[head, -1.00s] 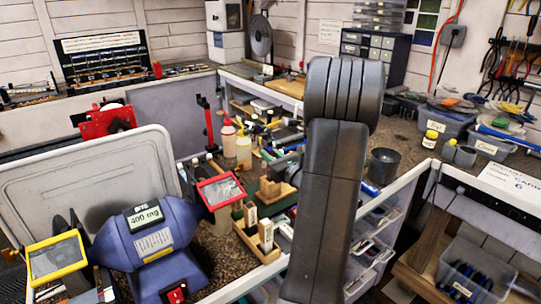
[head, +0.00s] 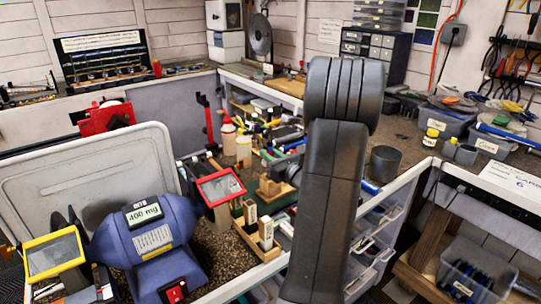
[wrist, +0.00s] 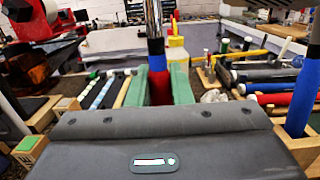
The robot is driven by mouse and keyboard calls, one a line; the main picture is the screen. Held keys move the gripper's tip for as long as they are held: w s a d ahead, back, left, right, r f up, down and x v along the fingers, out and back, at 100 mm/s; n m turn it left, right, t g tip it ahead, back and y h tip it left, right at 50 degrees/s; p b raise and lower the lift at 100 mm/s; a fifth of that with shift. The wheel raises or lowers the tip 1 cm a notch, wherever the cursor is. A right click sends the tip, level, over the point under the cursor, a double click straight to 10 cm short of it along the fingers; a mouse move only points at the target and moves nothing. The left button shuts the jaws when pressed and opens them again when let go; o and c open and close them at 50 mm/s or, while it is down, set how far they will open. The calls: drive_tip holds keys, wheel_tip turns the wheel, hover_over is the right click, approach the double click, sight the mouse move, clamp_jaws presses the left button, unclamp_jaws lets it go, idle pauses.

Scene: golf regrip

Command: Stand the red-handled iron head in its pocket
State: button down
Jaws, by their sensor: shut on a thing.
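My gripper (wrist: 160,88) shows in the wrist view with two green fingers, shut on a red handle (wrist: 158,87). A dark blue band and a bright steel shaft (wrist: 153,14) rise upright above the red part and run out of the top of the picture. The iron's head is not visible there, and the lower end of the handle is hidden behind my gripper's body. In the head view my own arm hides the gripper and what it holds. Small wooden blocks (head: 266,234) stand on the bench left of my arm; I cannot tell which is the pocket.
A blue grinder (head: 150,237) stands at the front left, with a red-framed screen (head: 220,187) beside it. Bottles (head: 244,151) and loose tools crowd the bench. A dark cup (head: 384,164) stands right of my arm. In the wrist view, a blue shaft (wrist: 301,97) stands close at right.

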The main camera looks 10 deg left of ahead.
drive_tip(key=shift+f+b, duration=0.5)
idle(0.4)
drive_tip(key=c, duration=1.2)
unclamp_jaws()
drive_tip(key=b+v, duration=0.2)
drive_tip(key=v, duration=1.1)
drive_tip(key=shift+s+d+b, duration=0.25)
drive_tip(key=shift+d+b, duration=0.05)
drive_tip(key=shift+b, duration=0.05)
drive_tip(key=shift+f, duration=0.1)
drive_tip(key=v, duration=0.9)
drive_tip(key=shift+a, duration=0.1)
